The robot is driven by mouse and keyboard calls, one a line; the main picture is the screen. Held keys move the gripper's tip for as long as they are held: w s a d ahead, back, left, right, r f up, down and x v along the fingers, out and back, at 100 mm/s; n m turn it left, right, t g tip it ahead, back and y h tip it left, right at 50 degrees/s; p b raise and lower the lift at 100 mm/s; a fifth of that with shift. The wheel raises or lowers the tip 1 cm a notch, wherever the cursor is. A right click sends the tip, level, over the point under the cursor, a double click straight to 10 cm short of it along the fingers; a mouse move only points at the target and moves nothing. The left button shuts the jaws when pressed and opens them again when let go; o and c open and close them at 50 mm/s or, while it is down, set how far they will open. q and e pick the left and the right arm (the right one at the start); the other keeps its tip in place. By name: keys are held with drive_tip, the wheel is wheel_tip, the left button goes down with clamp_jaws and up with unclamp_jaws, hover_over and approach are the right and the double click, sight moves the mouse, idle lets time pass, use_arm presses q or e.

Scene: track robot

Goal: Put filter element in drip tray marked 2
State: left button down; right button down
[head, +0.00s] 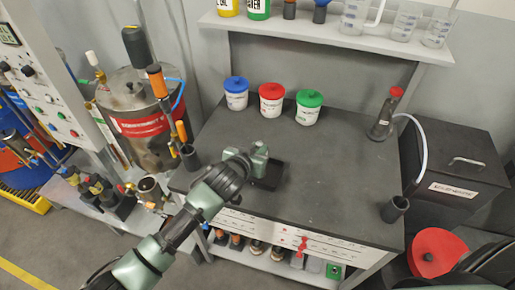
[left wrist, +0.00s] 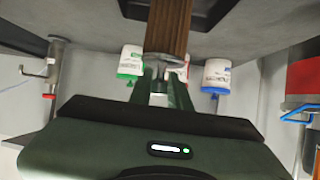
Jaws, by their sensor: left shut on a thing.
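My left gripper (head: 258,158) is over the left part of the grey bench, beside and partly above a small black tray (head: 272,178). In the left wrist view its fingers (left wrist: 165,82) are shut on a brown, ribbed-looking piece, likely the filter element (left wrist: 168,28). The head view does not show this piece clearly; the gripper hides it. A dark tray-like shape (left wrist: 178,8) crosses the top edge of the wrist view, behind the piece. I cannot read a number on the tray. My right gripper is not in view.
White tubs with blue (head: 236,92), red (head: 271,99) and green (head: 308,106) lids stand at the bench's back. A flask (head: 382,122) and a dark cup (head: 395,209) stand at right. Another dark cup (head: 190,157) stands left of the gripper. The bench middle is clear.

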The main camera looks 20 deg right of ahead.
use_arm(q)
drive_tip(key=c, duration=1.3)
unclamp_jaws()
drive_tip(key=shift+r, duration=0.2)
drive_tip(key=shift+s+a, duration=0.2)
drive_tip(key=shift+s, duration=0.1)
drive_tip(key=b+v, duration=0.1)
drive_tip(key=v, duration=1)
drive_tip(key=shift+a+r, duration=0.1)
drive_tip(key=shift+r, duration=0.05)
